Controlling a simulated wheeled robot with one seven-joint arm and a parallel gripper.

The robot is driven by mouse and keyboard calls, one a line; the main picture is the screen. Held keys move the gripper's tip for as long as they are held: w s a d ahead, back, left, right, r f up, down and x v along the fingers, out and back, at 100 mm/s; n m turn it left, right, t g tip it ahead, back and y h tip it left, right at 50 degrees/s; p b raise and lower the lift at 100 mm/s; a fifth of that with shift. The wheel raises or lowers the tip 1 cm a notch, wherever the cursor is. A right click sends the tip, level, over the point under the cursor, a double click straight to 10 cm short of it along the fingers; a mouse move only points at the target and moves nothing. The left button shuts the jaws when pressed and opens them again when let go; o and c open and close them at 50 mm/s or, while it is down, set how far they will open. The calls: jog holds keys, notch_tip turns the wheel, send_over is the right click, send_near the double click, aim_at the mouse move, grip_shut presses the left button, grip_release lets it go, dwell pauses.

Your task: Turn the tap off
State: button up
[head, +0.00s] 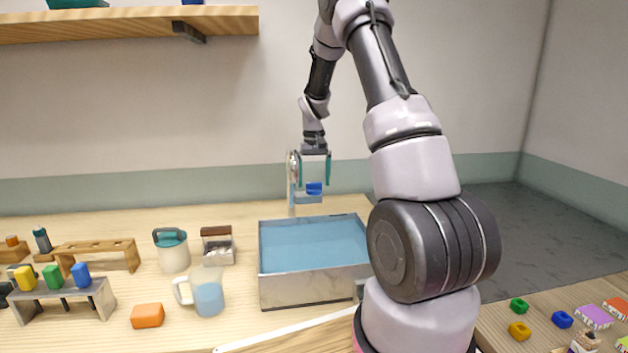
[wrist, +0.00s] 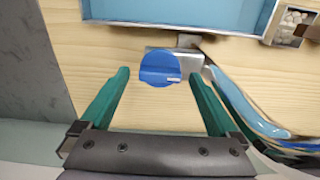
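The tap (head: 291,190) is a metal fixture standing behind the basin, and its curved pipe (wrist: 243,98) runs down the right side of the wrist view. Its round blue knob (head: 314,189) sits on a short metal arm. In the wrist view the knob (wrist: 160,69) shows a raised ridge lying roughly crosswise, with a small white mark at its right end. My gripper (head: 314,183) points down above the knob. Its green fingers are open, one to each side of the knob in the wrist view (wrist: 156,74), with no clear contact. Whether water runs is not clear.
A metal basin (head: 315,288) with blue water stands in front of the tap. Left of it are a measuring jug (head: 208,295), a teal-lidded jar (head: 172,252), a small box (head: 217,246), an orange block (head: 147,316) and wooden racks (head: 100,250). A shelf (head: 120,25) hangs upper left.

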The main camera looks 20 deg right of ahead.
notch_tip(320, 180, up, 11)
dwell(0.7)
jog(key=shift+f, duration=0.15)
